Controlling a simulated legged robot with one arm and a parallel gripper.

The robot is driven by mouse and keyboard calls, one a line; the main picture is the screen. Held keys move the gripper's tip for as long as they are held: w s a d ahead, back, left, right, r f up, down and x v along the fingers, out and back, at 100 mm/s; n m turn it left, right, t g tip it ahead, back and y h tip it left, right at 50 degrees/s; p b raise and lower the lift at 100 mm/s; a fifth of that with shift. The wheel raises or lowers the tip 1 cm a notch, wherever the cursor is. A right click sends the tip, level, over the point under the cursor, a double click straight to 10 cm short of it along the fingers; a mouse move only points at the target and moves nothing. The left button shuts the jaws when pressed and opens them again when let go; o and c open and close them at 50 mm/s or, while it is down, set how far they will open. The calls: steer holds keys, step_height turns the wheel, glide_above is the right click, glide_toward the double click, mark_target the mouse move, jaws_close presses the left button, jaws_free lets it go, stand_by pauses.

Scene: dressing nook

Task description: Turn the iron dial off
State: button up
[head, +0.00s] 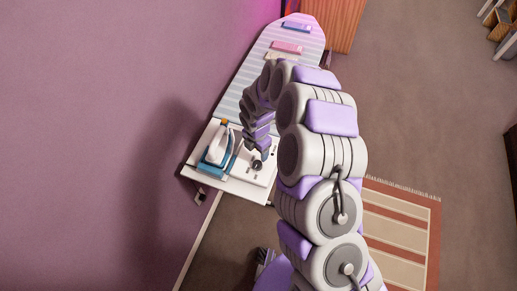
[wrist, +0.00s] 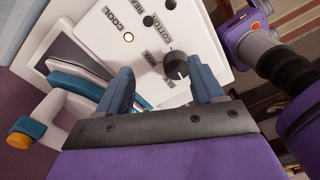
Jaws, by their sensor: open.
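The iron dial (wrist: 176,66) is a black round knob with a white pointer mark on a white panel (wrist: 190,35). The panel carries labels including COOL and COTTON, and a lit spot (wrist: 128,37) shows near COOL. In the head view the dial (head: 257,165) sits at the near end of the ironing board. My gripper (wrist: 166,88) is open, its two blue fingers spread with the dial between and just beyond their tips. I cannot tell whether either finger touches it. The iron (head: 217,146), white and blue, stands to the left of the dial; it partly shows in the wrist view (wrist: 75,85).
The striped ironing board (head: 255,85) runs away from me along the purple wall (head: 110,110). Folded cloths (head: 287,47) lie on its far part. A striped rug (head: 400,225) lies on the floor at right, and a wooden cabinet (head: 335,20) stands behind.

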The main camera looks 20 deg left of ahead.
steer(key=shift+s+a+r, duration=0.3)
steer(key=shift+a+r, duration=0.4)
steer(key=shift+r, duration=0.2)
step_height(320, 180, up, 13)
steer(key=p, duration=0.4)
steer(key=shift+d+f, duration=0.15)
steer(key=shift+d, duration=0.15)
